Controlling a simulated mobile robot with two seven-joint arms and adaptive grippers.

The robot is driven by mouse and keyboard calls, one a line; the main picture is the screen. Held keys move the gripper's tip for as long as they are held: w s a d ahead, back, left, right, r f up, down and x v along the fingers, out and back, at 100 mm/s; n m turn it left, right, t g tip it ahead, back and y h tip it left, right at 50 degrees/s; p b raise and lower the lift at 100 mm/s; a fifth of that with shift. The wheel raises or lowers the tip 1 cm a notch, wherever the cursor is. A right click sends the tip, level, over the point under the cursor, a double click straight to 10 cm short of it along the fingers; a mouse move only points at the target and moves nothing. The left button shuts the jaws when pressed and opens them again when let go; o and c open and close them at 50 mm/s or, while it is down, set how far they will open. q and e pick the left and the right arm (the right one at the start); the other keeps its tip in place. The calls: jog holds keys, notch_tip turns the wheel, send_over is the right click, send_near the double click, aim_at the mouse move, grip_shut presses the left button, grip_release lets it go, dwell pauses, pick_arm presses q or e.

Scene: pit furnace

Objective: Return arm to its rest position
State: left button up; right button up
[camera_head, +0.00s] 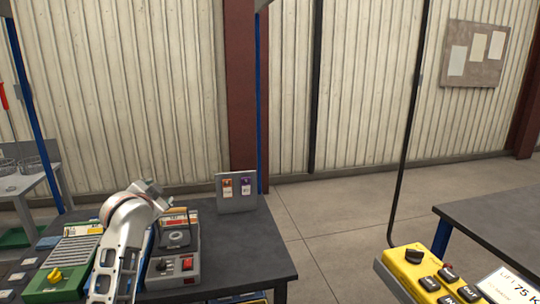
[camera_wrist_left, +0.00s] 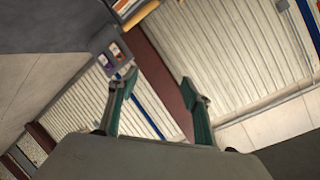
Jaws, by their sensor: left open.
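My left arm (camera_head: 126,245) reaches up from the bottom left in the head view, over the dark workbench (camera_head: 232,258). Its gripper end is mostly hidden behind the wrist there. In the left wrist view my left gripper (camera_wrist_left: 157,92) has its two greenish fingers spread apart. Nothing is between them; only the wall and a brown post show beyond. My right gripper is not in either view.
The bench holds a grey control box with a red switch (camera_head: 187,264), a yellow knob (camera_head: 55,275) and an upright panel with two tags (camera_head: 237,192). A yellow button pendant (camera_head: 425,274) is at lower right by another dark table (camera_head: 497,228). Open floor (camera_head: 335,220) lies between.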

pick_arm(q)
jog(key=s+d+f+g+h, duration=0.1)
jog(key=s+d+f, duration=0.1)
jog(key=s+f, duration=0.6)
jog(key=s+d+f+n+h, duration=0.1)
jog(key=s+d+f, duration=0.15)
jog(key=f, duration=0.85)
jog(key=s+d+f+g+h, duration=0.1)
jog(key=s+f, duration=0.5)
jog(key=f, duration=0.4)
jog(key=s+d+f+h, duration=0.1)
jog(key=s+f, duration=0.3)
jog(key=s, duration=0.5)
jog(key=s+d+f+n+g, duration=0.1)
jog(key=s+d+f, duration=0.3)
jog(key=s, duration=0.5)
jog(key=s+d+f+n+h, duration=0.1)
jog(key=s+d+f, duration=0.1)
jog(key=s+f, duration=0.3)
jog(key=s, duration=0.3)
jog(key=shift+s+d+h, duration=0.2)
jog(key=shift+s+h, duration=0.1)
jog(key=shift+s, duration=0.1)
jog(key=c, duration=0.6)
jog(key=shift+g, duration=0.3)
jog(key=shift+a, duration=0.15)
